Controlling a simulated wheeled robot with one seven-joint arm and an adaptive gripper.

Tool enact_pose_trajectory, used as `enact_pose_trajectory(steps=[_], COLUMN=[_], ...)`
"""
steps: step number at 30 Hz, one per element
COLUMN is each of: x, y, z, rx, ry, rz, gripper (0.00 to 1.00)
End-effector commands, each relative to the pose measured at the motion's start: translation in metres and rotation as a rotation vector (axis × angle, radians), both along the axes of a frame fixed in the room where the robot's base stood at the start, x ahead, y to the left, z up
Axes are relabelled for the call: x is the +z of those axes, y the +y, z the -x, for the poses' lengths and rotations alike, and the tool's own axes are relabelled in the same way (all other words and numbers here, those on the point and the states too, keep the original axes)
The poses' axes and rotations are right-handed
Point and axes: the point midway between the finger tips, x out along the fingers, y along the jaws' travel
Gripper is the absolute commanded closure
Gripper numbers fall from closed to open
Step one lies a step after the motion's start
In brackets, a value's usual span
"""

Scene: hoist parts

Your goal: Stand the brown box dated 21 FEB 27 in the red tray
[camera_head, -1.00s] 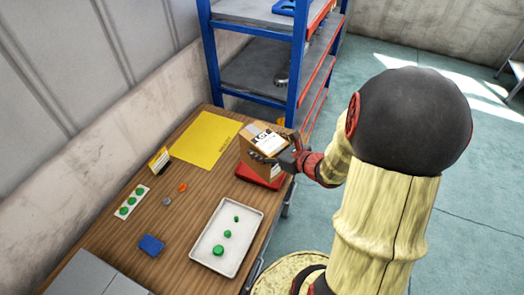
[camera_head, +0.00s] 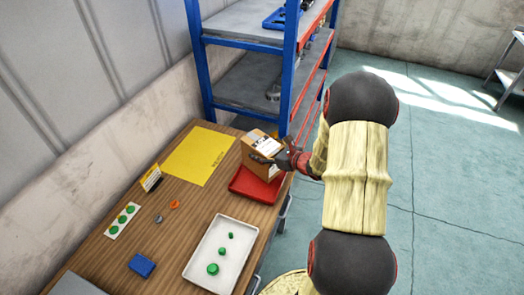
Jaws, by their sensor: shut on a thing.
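A brown box (camera_head: 261,163) with a white label on its upper part is at the right rear of the wooden table. The label's date is too small to read. My gripper (camera_head: 268,159) is shut on the box from the right side. The box is tilted a little and is at the back part of the red tray (camera_head: 252,190). Its lower edge overlaps the tray in the picture, and I cannot tell whether it touches the tray floor. The front of the red tray is bare.
A white tray (camera_head: 232,262) with green discs stands in front of the red tray. A yellow sheet (camera_head: 190,165), a small yellow sign (camera_head: 151,178), a white card with green dots (camera_head: 115,224) and a blue block (camera_head: 142,265) lie left. A blue shelf rack (camera_head: 193,62) stands behind.

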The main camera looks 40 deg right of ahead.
Motion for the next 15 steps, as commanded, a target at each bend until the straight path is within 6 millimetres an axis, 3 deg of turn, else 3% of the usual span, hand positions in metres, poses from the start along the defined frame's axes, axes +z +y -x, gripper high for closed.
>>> enact_pose_trajectory(steps=[7, 15], x=[-0.006, -0.036], y=[-0.006, -0.006], z=[-0.007, -0.007], rx=[0.000, 0.000], ry=[-0.006, -0.006], rz=[0.002, 0.002], gripper=[0.89, 0.89])
